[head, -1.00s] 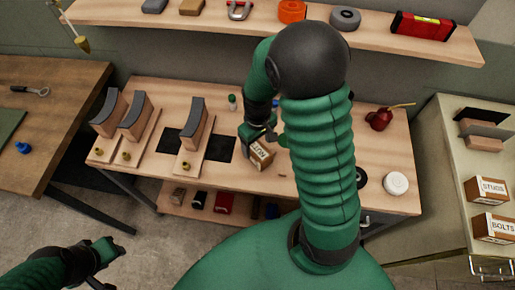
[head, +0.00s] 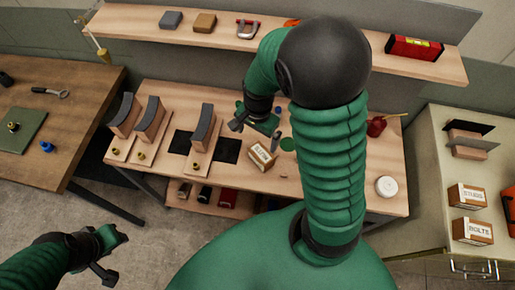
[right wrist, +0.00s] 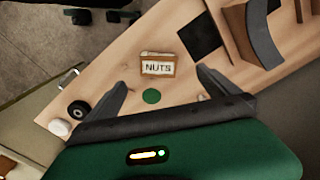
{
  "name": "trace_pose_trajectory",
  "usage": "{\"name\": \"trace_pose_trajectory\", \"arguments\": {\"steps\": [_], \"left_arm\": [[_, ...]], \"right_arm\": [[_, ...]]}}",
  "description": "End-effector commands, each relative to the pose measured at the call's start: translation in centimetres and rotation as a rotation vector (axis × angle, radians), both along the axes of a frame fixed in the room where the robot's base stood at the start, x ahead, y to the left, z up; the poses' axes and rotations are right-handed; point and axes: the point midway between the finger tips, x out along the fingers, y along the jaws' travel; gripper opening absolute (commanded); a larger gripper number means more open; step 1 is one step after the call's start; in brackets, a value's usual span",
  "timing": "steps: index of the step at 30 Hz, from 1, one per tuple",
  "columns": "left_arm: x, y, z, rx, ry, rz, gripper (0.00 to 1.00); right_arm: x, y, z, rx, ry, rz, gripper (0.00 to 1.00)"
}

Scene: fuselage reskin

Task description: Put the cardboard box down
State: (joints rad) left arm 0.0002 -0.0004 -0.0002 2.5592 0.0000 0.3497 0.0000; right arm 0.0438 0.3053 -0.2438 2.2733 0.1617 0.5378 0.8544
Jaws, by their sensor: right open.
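The cardboard box (head: 262,156), labelled NUTS, rests on the wooden workbench (head: 290,186), to the right of a dark square mat. In the right wrist view the box (right wrist: 158,65) lies beyond my fingertips, with its label facing the camera. My right gripper (head: 256,122) is open and empty, above the bench and apart from the box. In the right wrist view its two fingers (right wrist: 160,85) are spread wide with nothing between them. My left gripper (head: 108,255) hangs at the lower left over the floor, far from the box; its jaw state is unclear.
Curved blocks on wooden bases (head: 201,137) stand left of the box. A red oil can (head: 377,125) and a white round item (head: 387,187) are at the bench's right. Boxes marked STUDS (head: 468,196) and BOLTS (head: 472,232) stand on the right cabinet. A shelf (head: 285,44) runs behind.

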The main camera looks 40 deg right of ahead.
Motion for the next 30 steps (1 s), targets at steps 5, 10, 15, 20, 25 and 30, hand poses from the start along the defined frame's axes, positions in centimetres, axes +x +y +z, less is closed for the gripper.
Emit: {"name": "trace_pose_trajectory", "arguments": {"steps": [5, 10, 15, 20, 25, 30], "left_arm": [[0.0, 0.0, 1.9, 0.000, 0.001, -0.001, 0.36], [-0.1, 0.0, 1.0, 0.000, 0.002, -0.001, 0.36], [-0.1, 0.0, 0.6, 0.000, 0.002, 0.000, 0.36], [-0.1, 0.0, 0.5, 0.000, 0.002, 0.000, 0.36], [0.0, 0.0, 0.8, 0.000, 0.001, 0.000, 0.36], [0.0, 0.0, 1.0, 0.000, 0.001, 0.000, 0.36]], "right_arm": [[0.1, -2.3, 0.6, 0.006, 0.042, -0.301, 1.00], [0.0, -2.2, -3.5, 0.006, 0.046, -0.307, 1.00], [0.1, -2.2, -7.9, 0.007, 0.044, -0.305, 1.00], [0.2, -2.3, -10.4, 0.006, 0.041, -0.302, 1.00], [0.2, -2.2, -12.4, 0.008, 0.043, -0.302, 1.00], [0.4, -2.2, -15.4, 0.008, 0.041, -0.302, 1.00]]}}
